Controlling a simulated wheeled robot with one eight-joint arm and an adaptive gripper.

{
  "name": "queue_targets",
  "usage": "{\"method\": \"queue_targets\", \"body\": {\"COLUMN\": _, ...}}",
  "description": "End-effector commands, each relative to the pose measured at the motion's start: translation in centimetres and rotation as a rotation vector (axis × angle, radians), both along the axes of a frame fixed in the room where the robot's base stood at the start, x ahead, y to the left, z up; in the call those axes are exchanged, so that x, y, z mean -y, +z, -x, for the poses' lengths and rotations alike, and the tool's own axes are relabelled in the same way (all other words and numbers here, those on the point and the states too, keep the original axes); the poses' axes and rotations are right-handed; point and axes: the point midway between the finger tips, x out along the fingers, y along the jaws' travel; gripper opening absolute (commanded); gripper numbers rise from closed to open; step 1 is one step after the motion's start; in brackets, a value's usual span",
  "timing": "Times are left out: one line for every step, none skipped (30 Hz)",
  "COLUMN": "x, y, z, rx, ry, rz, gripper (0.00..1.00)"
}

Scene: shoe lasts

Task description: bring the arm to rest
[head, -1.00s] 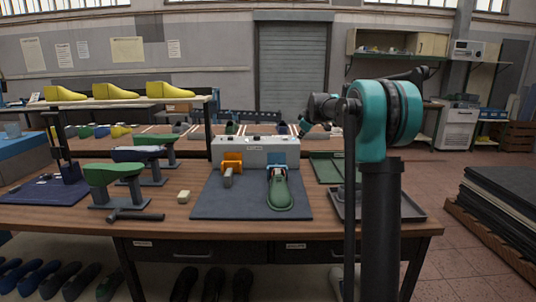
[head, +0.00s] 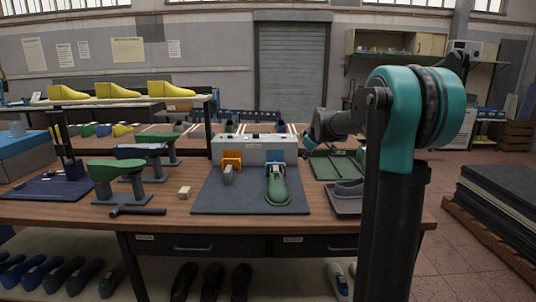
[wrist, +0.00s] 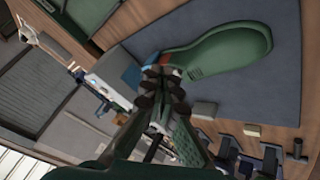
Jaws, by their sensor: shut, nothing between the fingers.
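My gripper (wrist: 162,78) is shut and empty in the wrist view, its fingers together in the middle of the picture. Behind its fingertips lies a green shoe last (wrist: 225,50) on a dark mat. In the head view the green last (head: 278,190) lies on the mat, with its far end at a blue block (head: 275,156). My arm stands at the right with a teal joint, and its forearm reaches left over the back right of the bench. The fingers cannot be made out clearly there.
The mat (head: 212,203) also holds an orange bracket (head: 231,158), before a white box (head: 252,150). Green trays and a grey tray with a last (head: 348,188) are right of it. Lasts on stands (head: 103,172) and a hammer (head: 138,211) are left.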

Motion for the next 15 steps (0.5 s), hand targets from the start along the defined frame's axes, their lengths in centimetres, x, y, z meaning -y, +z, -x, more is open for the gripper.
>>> {"method": "queue_targets", "body": {"x": 0.1, "y": -1.0, "z": 2.1, "rx": -0.018, "ry": -0.025, "rz": -0.015, "gripper": 0.0}}
{"method": "queue_targets", "body": {"x": 0.2, "y": -1.6, "z": 3.3, "rx": -0.029, "ry": -0.043, "rz": -0.026, "gripper": 0.0}}
{"method": "queue_targets", "body": {"x": 0.3, "y": -2.5, "z": 5.2, "rx": -0.049, "ry": -0.071, "rz": -0.041, "gripper": 0.0}}
{"method": "queue_targets", "body": {"x": 0.5, "y": -3.3, "z": 6.8, "rx": -0.063, "ry": -0.095, "rz": -0.054, "gripper": 0.0}}
{"method": "queue_targets", "body": {"x": 0.6, "y": -4.2, "z": 8.5, "rx": -0.079, "ry": -0.119, "rz": -0.067, "gripper": 0.0}}
{"method": "queue_targets", "body": {"x": 0.8, "y": -5.5, "z": 11.0, "rx": -0.102, "ry": -0.157, "rz": -0.086, "gripper": 0.0}}
{"method": "queue_targets", "body": {"x": 0.9, "y": -6.5, "z": 12.9, "rx": -0.119, "ry": -0.186, "rz": -0.1, "gripper": 0.0}}
{"method": "queue_targets", "body": {"x": 1.0, "y": -7.5, "z": 14.7, "rx": -0.136, "ry": -0.213, "rz": -0.113, "gripper": 0.0}}
{"method": "queue_targets", "body": {"x": 1.2, "y": -8.8, "z": 17.2, "rx": -0.157, "ry": -0.251, "rz": -0.129, "gripper": 0.0}}
{"method": "queue_targets", "body": {"x": 1.3, "y": -9.8, "z": 19.0, "rx": -0.173, "ry": -0.28, "rz": -0.141, "gripper": 0.0}}
{"method": "queue_targets", "body": {"x": 1.5, "y": -10.8, "z": 20.9, "rx": -0.188, "ry": -0.308, "rz": -0.153, "gripper": 0.0}}
{"method": "queue_targets", "body": {"x": 1.6, "y": -12.2, "z": 23.3, "rx": -0.207, "ry": -0.345, "rz": -0.167, "gripper": 0.0}}
{"method": "queue_targets", "body": {"x": 1.8, "y": -13.2, "z": 25.2, "rx": -0.221, "ry": -0.374, "rz": -0.177, "gripper": 0.0}}
{"method": "queue_targets", "body": {"x": 1.9, "y": -14.2, "z": 27.0, "rx": -0.235, "ry": -0.402, "rz": -0.187, "gripper": 0.0}}
{"method": "queue_targets", "body": {"x": 2.1, "y": -15.5, "z": 29.4, "rx": -0.251, "ry": -0.44, "rz": -0.2, "gripper": 0.0}}
